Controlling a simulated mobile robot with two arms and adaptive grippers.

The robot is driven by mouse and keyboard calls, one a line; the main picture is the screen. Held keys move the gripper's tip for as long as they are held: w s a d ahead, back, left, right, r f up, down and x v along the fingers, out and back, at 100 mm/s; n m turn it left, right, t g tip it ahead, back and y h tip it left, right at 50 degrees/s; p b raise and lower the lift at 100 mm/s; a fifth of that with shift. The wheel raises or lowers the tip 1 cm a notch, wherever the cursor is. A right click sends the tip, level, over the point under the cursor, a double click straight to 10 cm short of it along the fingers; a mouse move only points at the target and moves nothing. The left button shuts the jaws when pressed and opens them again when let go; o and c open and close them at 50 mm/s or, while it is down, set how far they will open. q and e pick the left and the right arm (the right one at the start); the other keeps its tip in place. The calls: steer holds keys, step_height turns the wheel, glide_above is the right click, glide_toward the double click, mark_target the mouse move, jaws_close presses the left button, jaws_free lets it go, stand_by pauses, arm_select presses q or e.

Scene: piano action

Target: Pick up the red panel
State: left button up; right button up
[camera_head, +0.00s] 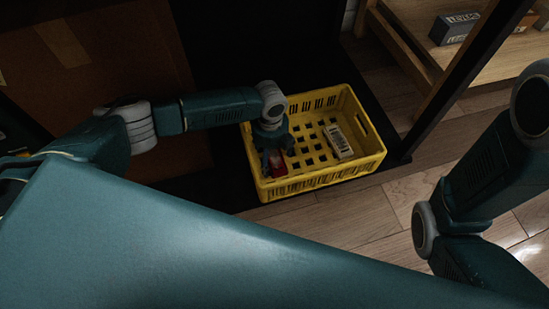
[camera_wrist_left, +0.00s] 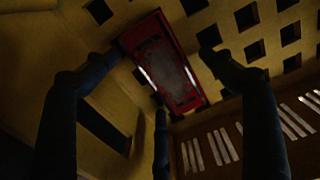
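The red panel (camera_head: 277,163) lies in the left part of a yellow crate (camera_head: 330,180), partly hidden by my left gripper (camera_head: 272,152). In the left wrist view the red panel (camera_wrist_left: 168,66) has a red rim and a dark grey middle, and lies tilted near the crate's slotted floor. My left gripper's fingers (camera_wrist_left: 155,75) are spread apart on both sides of the panel, with a gap on each side. Whether any finger touches it is not clear. My right arm shows at the right of the head view, but its gripper is not in view.
A pale box with dark marks (camera_head: 338,141) lies in the crate's right half. The crate's walls (camera_wrist_left: 110,130) are close around my left gripper. A wooden shelf (camera_head: 410,45) with a grey box (camera_head: 454,28) stands at the back right. Wooden floor (camera_head: 360,222) is clear in front.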

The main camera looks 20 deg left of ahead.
arm_select(q)
steer(key=c, duration=1.1)
steer(key=shift+c, duration=0.2)
